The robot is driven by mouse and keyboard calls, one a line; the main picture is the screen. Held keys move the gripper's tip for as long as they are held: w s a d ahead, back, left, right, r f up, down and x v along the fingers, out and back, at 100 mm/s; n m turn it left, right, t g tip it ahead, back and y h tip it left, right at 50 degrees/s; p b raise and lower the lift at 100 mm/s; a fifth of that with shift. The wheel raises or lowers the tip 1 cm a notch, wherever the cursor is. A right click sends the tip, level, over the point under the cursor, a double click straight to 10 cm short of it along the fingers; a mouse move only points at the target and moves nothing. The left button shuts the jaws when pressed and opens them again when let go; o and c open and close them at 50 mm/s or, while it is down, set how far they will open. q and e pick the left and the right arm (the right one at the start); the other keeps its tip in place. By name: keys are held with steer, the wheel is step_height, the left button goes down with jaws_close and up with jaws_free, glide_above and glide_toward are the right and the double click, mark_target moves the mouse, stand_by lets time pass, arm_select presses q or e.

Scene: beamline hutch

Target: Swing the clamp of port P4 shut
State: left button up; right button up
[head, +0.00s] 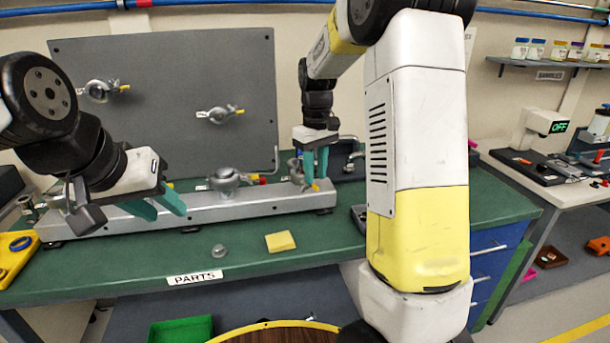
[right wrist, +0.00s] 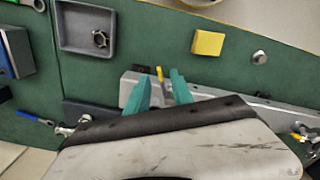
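A grey rail (head: 200,209) lies along the bench with round clamped ports on it. One port (head: 228,179) with a red and yellow handle sits mid-rail. Another port (head: 296,172) is at the rail's right end, partly hidden by my right gripper. I cannot read which label is P4. My right gripper (head: 316,172) points down at the right-end port, its teal fingers apart. In the right wrist view a yellow handle tip (right wrist: 160,74) shows near the gap between the fingers (right wrist: 160,92); contact cannot be told. My left gripper (head: 160,207) is open and empty above the rail's left part.
A grey upright panel (head: 170,60) behind carries two more ports (head: 220,115) (head: 101,90). A yellow block (head: 280,242) and a small metal knob (head: 219,250) lie in front of the rail. A grey tray (right wrist: 92,28) holds a metal part. The front bench strip is mostly clear.

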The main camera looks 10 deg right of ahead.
steer(key=shift+f, duration=1.25)
jaws_close()
steer(key=shift+r, duration=0.1)
stand_by(0.4)
